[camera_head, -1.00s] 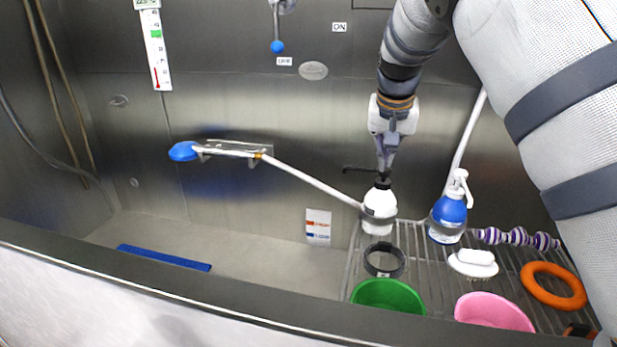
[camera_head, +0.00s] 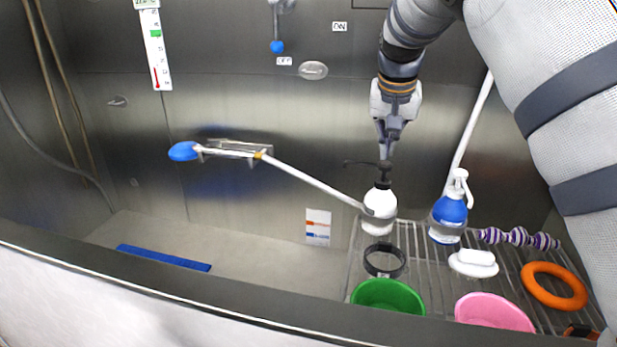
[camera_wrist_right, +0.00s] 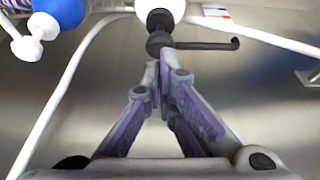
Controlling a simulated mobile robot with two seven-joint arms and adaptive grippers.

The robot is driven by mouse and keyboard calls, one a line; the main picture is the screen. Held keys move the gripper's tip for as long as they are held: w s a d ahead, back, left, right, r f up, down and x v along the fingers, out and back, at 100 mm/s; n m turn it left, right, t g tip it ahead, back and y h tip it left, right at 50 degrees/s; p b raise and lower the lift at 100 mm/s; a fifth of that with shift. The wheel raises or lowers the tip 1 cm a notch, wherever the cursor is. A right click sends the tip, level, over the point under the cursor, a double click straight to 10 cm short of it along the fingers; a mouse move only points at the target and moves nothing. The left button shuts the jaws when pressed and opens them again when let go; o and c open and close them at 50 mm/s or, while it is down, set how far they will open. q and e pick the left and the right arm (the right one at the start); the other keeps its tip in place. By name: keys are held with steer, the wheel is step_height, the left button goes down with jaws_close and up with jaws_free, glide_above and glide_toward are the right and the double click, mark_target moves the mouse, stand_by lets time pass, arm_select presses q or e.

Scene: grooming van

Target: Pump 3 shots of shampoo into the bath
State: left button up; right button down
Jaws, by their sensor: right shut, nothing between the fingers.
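A white bottle with a black pump top (camera_head: 380,203) stands upright on the wire rack at the right side of the steel bath (camera_head: 235,262). Its black pump head (camera_head: 377,164) has a thin spout pointing left in the head view. My right gripper (camera_head: 386,155) is shut and empty, pointing down directly above the pump head, with its fingertips at or very near its top. In the right wrist view the closed fingertips (camera_wrist_right: 160,72) are beside the black pump head (camera_wrist_right: 160,42); I cannot tell whether they touch. My left gripper is not in view.
A green bowl (camera_head: 388,297), pink bowl (camera_head: 494,311), white brush (camera_head: 473,262) and orange ring (camera_head: 554,286) are around the rack. A white hose (camera_head: 310,180) runs behind. The bath's left floor is mostly clear.

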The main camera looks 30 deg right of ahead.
mark_target(386, 163)
steer(key=shift+f, duration=1.55)
steer(key=shift+r, duration=1.5)
step_height(386, 163, up, 6)
